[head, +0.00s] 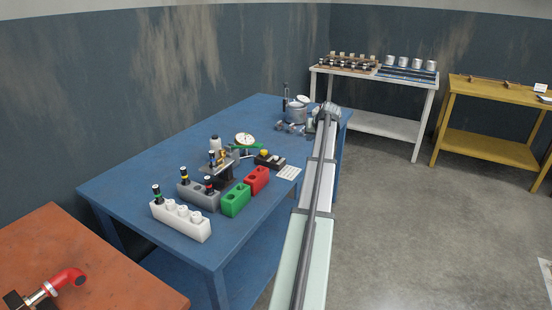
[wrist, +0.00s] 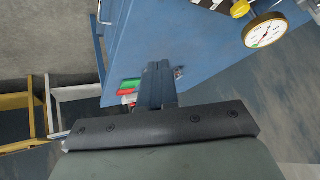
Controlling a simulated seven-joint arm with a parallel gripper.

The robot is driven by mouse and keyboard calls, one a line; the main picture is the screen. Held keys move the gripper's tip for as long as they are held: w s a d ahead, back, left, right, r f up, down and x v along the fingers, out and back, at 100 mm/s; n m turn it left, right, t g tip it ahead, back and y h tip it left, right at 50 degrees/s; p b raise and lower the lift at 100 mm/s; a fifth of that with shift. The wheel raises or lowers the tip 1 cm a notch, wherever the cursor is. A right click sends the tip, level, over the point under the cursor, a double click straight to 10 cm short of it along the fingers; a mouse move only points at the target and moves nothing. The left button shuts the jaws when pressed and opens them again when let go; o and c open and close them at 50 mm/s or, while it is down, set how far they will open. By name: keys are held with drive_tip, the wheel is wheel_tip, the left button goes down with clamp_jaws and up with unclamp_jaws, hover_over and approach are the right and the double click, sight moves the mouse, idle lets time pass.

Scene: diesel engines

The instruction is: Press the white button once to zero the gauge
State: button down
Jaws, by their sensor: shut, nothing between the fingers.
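A round gauge with a white dial and brass rim (wrist: 265,30) shows at the upper right of the wrist view. In the head view, one white dial (head: 304,98) sits on a grey metal device at the blue table's far end, and another dial (head: 244,139) stands on a green base mid-table. I cannot make out the white button for certain in either view. My gripper (wrist: 158,68) is shut and empty above the blue table. In the head view my arm reaches toward the table's far right corner, and the fingers cannot be made out there.
The blue table (head: 125,183) also holds a white block (head: 180,222), a green block (head: 236,200), a red block (head: 257,180) and a black box with a yellow knob (head: 264,155). A white shelf table (head: 376,124) and yellow table (head: 480,148) stand behind at right.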

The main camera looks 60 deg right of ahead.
sight(278, 158)
drive_tip(key=w+a+m+t+y, duration=0.1)
drive_tip(key=w+a+m+t, duration=0.1)
drive_tip(key=w, duration=1.2)
drive_tip(key=shift+a+r, duration=0.3)
drive_tip(key=shift+a, duration=0.5)
drive_tip(key=shift+s, duration=0.1)
drive_tip(key=shift+f, duration=4.4)
drive_tip(key=shift+f, duration=0.1)
drive_tip(key=shift+f, duration=0.35)
drive_tip(key=shift+f, duration=0.5)
drive_tip(key=shift+r, duration=0.95)
